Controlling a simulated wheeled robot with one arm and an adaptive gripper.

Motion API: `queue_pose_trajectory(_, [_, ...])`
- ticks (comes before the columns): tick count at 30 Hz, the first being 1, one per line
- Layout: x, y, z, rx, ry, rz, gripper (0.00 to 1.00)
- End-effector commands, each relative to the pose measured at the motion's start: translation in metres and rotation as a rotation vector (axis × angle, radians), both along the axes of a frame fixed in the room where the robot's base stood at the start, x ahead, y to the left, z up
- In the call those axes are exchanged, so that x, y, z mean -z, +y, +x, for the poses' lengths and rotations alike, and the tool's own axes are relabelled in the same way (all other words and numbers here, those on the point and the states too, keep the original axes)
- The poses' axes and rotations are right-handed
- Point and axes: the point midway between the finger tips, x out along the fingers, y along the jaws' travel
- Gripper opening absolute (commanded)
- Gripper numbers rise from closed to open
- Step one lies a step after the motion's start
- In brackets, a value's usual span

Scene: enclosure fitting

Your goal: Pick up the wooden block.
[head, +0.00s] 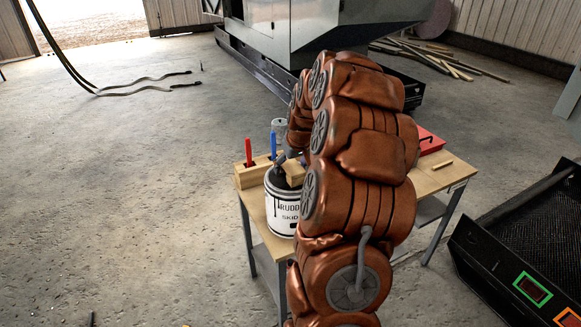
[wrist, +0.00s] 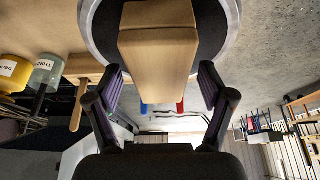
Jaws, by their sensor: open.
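The wooden block (head: 296,171) shows at the top of a white can (head: 281,215) with black lettering, partly hidden by my arm. In the wrist view the block (wrist: 158,60) is large and central, in front of the can's dark round top (wrist: 215,25) with its pale rim. My gripper (wrist: 161,74) is open, with one finger on each side of the block. A gap shows at the right finger; whether the left finger touches cannot be told. In the head view my gripper (head: 288,157) is small and partly hidden at the block.
The can stands on a small wooden-topped table (head: 425,185). A wooden holder (head: 246,178) with red and blue handles stands at the left, a red case (head: 430,141) at the right. Jars (wrist: 44,74) show in the wrist view. A black crate (head: 480,262) stands on the floor at right.

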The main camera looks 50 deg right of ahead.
Motion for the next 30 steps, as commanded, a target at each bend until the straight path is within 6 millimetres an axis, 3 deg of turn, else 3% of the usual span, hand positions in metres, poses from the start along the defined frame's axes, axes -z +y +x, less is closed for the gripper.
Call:
queue_pose_trajectory(8, [0.0027, -0.0001, 0.0008, 0.000, 0.000, 0.000, 0.79])
queue_pose_trajectory(27, [0.0029, 0.0001, 0.0005, 0.000, 0.001, 0.001, 0.14])
queue_pose_trajectory(30, [0.0029, 0.0001, 0.0005, 0.000, 0.001, 0.001, 0.13])
